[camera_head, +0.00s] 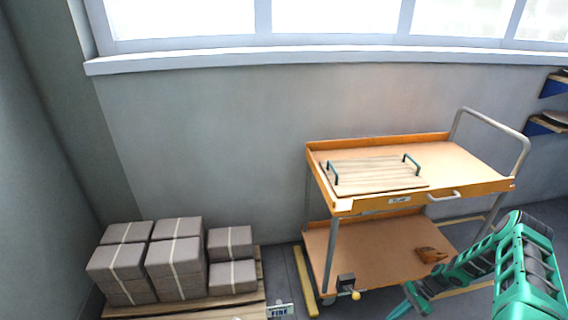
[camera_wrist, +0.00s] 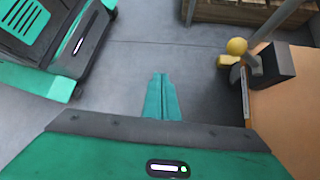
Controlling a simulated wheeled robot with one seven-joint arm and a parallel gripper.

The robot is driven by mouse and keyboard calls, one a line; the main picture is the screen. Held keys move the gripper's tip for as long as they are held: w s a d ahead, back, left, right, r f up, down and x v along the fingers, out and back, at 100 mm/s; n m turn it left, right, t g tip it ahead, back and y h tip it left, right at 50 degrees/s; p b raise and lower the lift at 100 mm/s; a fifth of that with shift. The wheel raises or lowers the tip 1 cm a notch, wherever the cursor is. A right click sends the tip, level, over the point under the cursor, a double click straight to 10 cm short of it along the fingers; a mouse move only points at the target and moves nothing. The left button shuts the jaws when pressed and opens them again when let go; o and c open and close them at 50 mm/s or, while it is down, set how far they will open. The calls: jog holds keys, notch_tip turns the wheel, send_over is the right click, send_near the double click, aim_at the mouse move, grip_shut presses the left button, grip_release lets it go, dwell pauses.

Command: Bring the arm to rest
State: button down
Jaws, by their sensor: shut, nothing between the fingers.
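My gripper (camera_wrist: 162,78) shows in the wrist view as two green fingers pressed together with nothing between them, above the grey floor. In the head view my green arm comes in at the lower right, and the gripper end (camera_head: 406,302) points down in front of the cart. An orange two-level cart (camera_head: 460,157) stands against the wall. A wooden tray with two dark handles (camera_head: 375,176) lies on its top level, apart from my gripper.
The cart's lower shelf (camera_head: 375,245) holds a small brown object (camera_head: 432,255). A yellow knob (camera_wrist: 237,46) on the cart is near my gripper in the wrist view. Stacked wrapped boxes (camera_head: 175,252) sit on a pallet (camera_head: 235,300) at left. Wall shelves (camera_head: 545,124) are at right.

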jog(key=w+d+r+n+h, duration=0.1)
jog(key=d+r+n+h, duration=0.25)
jog(key=r, duration=1.35)
jog(key=d+r+n+h, duration=0.2)
jog(key=d+r, duration=0.2)
jog(key=r, duration=1.3)
jog(key=s+a+r+n+h, duration=0.1)
jog(key=s+r, duration=0.2)
jog(key=r, duration=0.5)
jog(key=s+a+r+n+h, duration=0.1)
jog(key=s+r, duration=0.2)
jog(key=r, duration=0.6)
jog(key=s+a+r+n+t, duration=0.1)
jog(key=s+a+r, duration=0.1)
jog(key=s+r, duration=0.2)
jog(key=s+a+r+n+t, duration=0.1)
jog(key=s+a+r, duration=0.2)
jog(key=s, duration=0.8)
jog(key=s+a+r+n, duration=0.1)
jog(key=s+r, duration=0.3)
jog(key=s, duration=0.4)
jog(key=shift+a+r+t+h, duration=0.35)
jog(key=shift+a+r+t, duration=0.05)
jog(key=shift+a, duration=0.45)
